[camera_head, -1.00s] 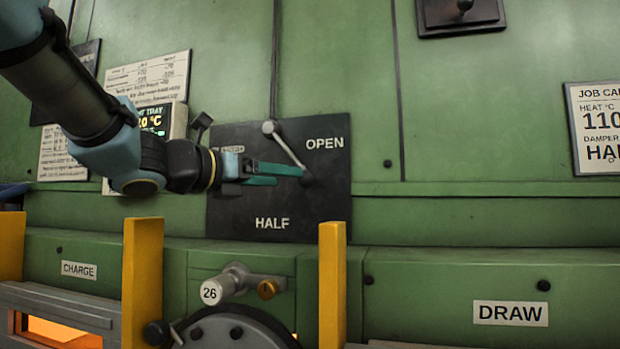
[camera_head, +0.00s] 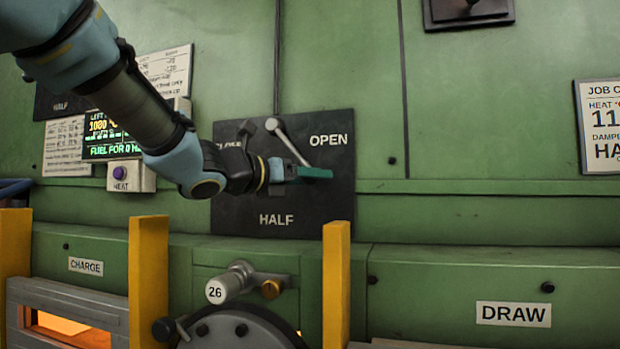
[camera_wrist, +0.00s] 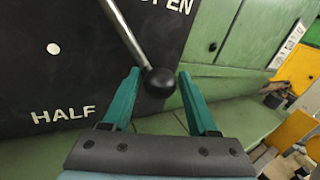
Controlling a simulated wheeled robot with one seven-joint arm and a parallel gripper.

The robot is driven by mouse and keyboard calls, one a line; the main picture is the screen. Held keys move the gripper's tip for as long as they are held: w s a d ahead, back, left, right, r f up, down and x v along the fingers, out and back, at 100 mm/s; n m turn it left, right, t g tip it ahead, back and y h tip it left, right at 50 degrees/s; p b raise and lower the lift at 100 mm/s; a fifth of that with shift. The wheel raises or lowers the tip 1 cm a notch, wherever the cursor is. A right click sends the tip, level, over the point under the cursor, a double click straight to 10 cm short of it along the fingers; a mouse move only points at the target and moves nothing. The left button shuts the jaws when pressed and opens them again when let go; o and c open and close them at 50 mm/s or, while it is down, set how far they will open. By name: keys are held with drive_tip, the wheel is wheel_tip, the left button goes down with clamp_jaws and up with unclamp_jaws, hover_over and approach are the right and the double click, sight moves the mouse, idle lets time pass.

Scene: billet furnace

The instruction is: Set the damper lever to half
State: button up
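The damper lever (camera_head: 288,143) is a grey metal rod on a black plate (camera_head: 232,221). It slants down and right from its round pivot, its end below the word OPEN. In the wrist view the lever (camera_wrist: 122,28) ends in a black ball knob (camera_wrist: 159,82). My gripper (camera_wrist: 158,74) is open, with one teal finger on each side of the knob and gaps visible between. In the head view my gripper (camera_head: 316,172) covers the knob. HALF is at the plate's bottom; the upper-left label is partly hidden by my arm.
Yellow posts (camera_head: 336,290) stand in front of the green furnace wall, below the plate. A handle marked 26 (camera_head: 221,288) sticks out under the plate. A lit display (camera_head: 108,132) and HEAT button box (camera_head: 130,178) are at left. A job card (camera_head: 600,125) hangs at right.

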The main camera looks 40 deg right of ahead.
drive_tip(key=shift+s, duration=0.1)
clamp_jaws()
idle(1.0)
